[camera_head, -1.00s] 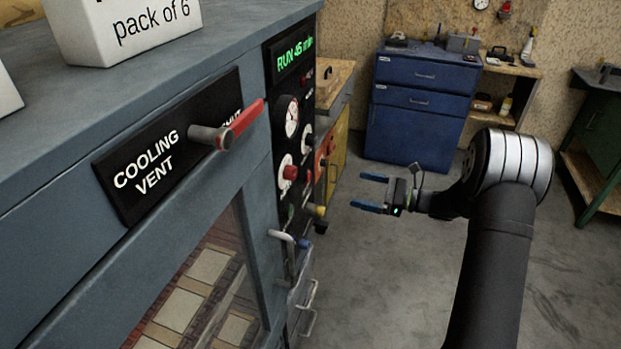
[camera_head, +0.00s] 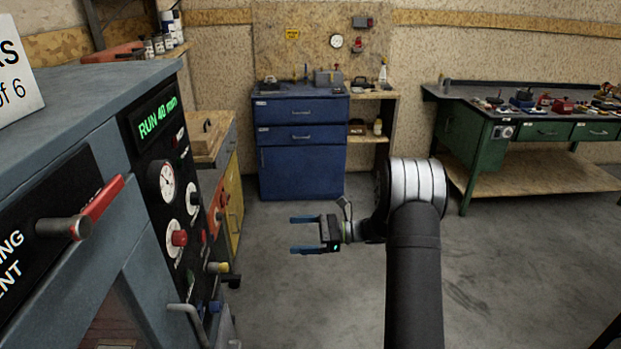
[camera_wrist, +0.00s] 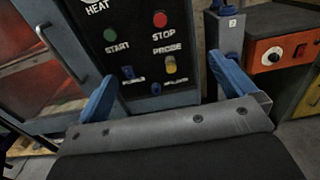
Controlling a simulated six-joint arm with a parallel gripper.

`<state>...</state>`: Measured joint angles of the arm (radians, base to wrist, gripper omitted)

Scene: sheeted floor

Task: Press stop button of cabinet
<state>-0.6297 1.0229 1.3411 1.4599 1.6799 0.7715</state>
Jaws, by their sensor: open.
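The cabinet (camera_head: 128,190) stands at the left in the head view, with a black control panel (camera_head: 165,165) on its front. In the wrist view, the round red stop button (camera_wrist: 160,19) sits near the top, above the word STOP. A green start button (camera_wrist: 110,34) is to its left, and a yellow probe knob (camera_wrist: 170,66) is below it. My gripper (camera_head: 292,235) is open and empty, right of the panel and apart from it. Its blue fingers also show in the wrist view (camera_wrist: 165,78), either side of the lower panel. I cannot clearly pick out the stop button in the head view.
A box with an orange panel (camera_wrist: 284,55) is right of the panel. A blue drawer unit (camera_head: 300,160) and green workbench (camera_head: 470,150) stand behind; the floor between is clear.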

